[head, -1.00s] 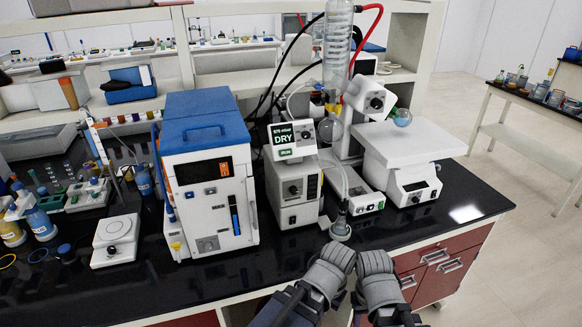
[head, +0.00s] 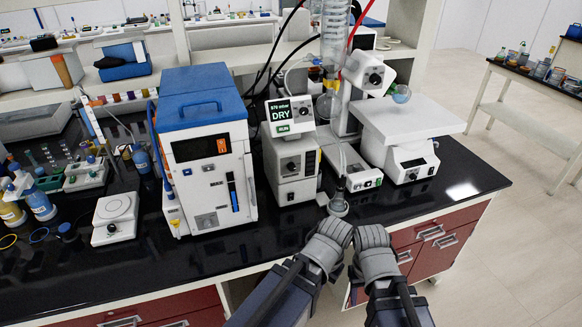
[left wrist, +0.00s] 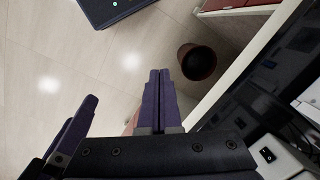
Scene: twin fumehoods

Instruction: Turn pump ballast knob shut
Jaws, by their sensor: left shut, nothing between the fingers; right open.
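A white pump-like box (head: 290,172) stands on the black bench under a display reading DRY. My left gripper (head: 335,234) and right gripper (head: 371,236) are side by side at the bench's front edge, apart from the box. Their fingers are hard to make out in the head view. In the left wrist view the left gripper's purple fingers (left wrist: 159,92) are together with nothing between them. My right gripper is open and empty.
A blue-topped white unit (head: 205,150) stands left of the pump. A glass column (head: 335,40) with tubing rises behind, and a white heating-bath-like unit (head: 410,140) is at right. A dark bin (left wrist: 197,62) stands on the floor. Bare black bench (head: 270,232) lies in front.

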